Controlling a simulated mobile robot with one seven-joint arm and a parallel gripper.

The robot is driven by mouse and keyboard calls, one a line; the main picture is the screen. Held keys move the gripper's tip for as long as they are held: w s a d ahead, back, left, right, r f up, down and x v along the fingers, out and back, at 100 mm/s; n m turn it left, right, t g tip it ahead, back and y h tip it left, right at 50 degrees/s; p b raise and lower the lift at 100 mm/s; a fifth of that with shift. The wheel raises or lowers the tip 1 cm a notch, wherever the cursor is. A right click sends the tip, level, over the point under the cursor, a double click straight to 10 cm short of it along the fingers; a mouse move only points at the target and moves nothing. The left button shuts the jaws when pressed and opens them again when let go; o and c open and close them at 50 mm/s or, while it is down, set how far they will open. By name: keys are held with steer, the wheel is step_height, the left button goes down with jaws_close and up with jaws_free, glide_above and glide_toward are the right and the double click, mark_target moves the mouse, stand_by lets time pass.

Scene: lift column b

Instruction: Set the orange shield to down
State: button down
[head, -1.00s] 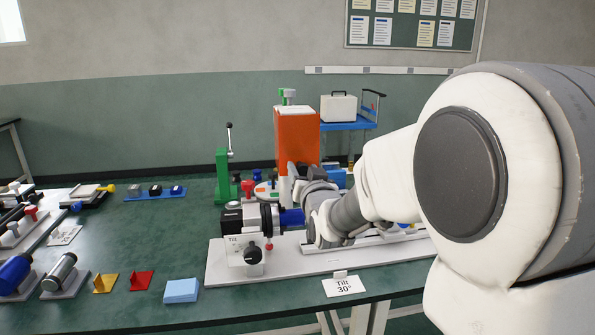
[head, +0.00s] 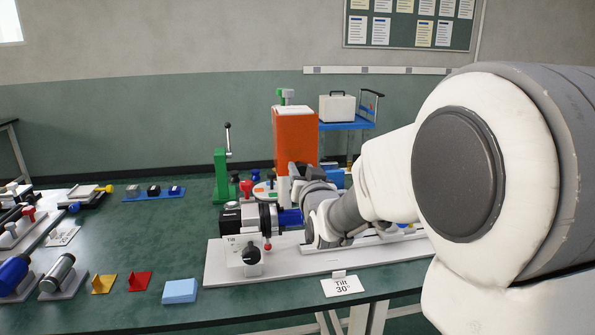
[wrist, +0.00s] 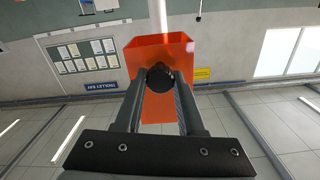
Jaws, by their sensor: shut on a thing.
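The orange shield (head: 296,142) is a tall orange box shape that stands up behind the bench equipment in the head view. It also shows in the wrist view (wrist: 178,52), straight ahead of my gripper (wrist: 160,88). A round black knob (wrist: 160,77) is on the shield's near face. My gripper is shut on this knob, one finger on each side. In the head view my arm reaches in from the right, and the jaws are mostly hidden behind the wrist links. The shield's lower edge is hidden there too.
A white base plate (head: 229,272) carries a black-and-blue device (head: 250,217) left of my arm. A green lever press (head: 221,175) stands left of the shield. A blue cart with a white case (head: 337,107) is behind. The bench front holds a blue block (head: 179,291).

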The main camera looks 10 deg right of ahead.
stand_by(0.6)
step_height(320, 180, down, 9)
steer(key=b, duration=0.8)
steer(key=shift+r+b, duration=0.2)
steer(key=shift+b, duration=0.2)
steer(key=c, duration=0.5)
jaws_free()
steer(key=shift+c, duration=0.2)
steer(key=shift+o, duration=0.2)
steer(key=shift+s, duration=0.1)
